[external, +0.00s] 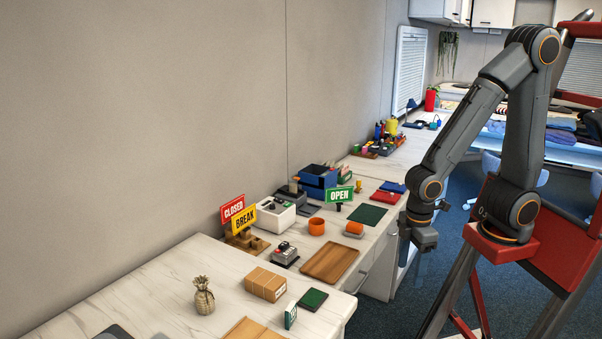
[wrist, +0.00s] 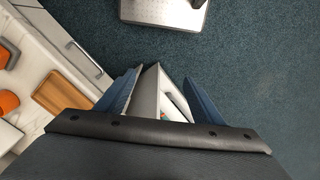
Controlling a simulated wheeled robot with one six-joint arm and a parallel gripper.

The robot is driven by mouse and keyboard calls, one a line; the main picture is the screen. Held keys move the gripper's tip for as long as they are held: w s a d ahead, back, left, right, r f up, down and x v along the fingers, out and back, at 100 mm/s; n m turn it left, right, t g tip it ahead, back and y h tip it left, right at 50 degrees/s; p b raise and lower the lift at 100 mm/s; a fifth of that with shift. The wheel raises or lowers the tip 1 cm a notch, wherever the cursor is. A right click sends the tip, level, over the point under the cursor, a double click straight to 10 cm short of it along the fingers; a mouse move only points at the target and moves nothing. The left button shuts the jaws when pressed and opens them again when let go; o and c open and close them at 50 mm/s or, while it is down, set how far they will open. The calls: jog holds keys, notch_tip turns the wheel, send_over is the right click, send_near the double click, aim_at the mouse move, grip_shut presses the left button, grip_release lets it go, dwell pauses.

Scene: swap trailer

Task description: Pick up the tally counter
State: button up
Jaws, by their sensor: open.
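A small silver-grey device with a dark top, which looks like the tally counter (external: 285,253), sits on the white marble-look counter (external: 195,262), left of a wooden tray (external: 330,262). I cannot make it out in the wrist view. My gripper (external: 420,246) hangs over the floor just off the counter's right edge, well to the right of the device. In the wrist view my gripper (wrist: 161,97) has its two blue-grey fingers spread apart. A pale open-topped container (wrist: 150,95) shows between and beyond them, apparently lower down.
Close to the device stand a white box (external: 272,216), an orange cup (external: 317,227) and the red CLOSED and yellow BREAK signs (external: 243,220). Blue carpet (wrist: 240,60) lies below my gripper.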

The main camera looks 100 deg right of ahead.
jog(key=shift+o, duration=0.5)
jog(key=n+t+y+p, duration=0.1)
jog(key=n+p, duration=0.7)
jog(key=n, duration=0.1)
send_over(285, 249)
jog(key=s, duration=0.2)
jog(key=shift+w+a, duration=0.1)
jog(key=shift+a, duration=0.05)
jog(key=shift+w+d+f, duration=0.15)
jog(key=shift+d+f, duration=0.05)
jog(key=shift+d, duration=0.1)
jog(key=shift+f+p, duration=0.3)
jog(key=shift+w+a+f+p, duration=0.1)
jog(key=shift+w+f+p, duration=0.25)
jog(key=shift+f, duration=0.8)
jog(key=shift+w+a+f+p, duration=0.15)
jog(key=shift+f+p, duration=0.4)
jog(key=shift+f, duration=0.65)
jog(key=shift+w+d+f+p, duration=0.1)
jog(key=shift+w+f+p, duration=0.3)
jog(key=shift+f, duration=0.75)
jog(key=shift+s, duration=0.1)
jog(key=shift+c, duration=0.2)
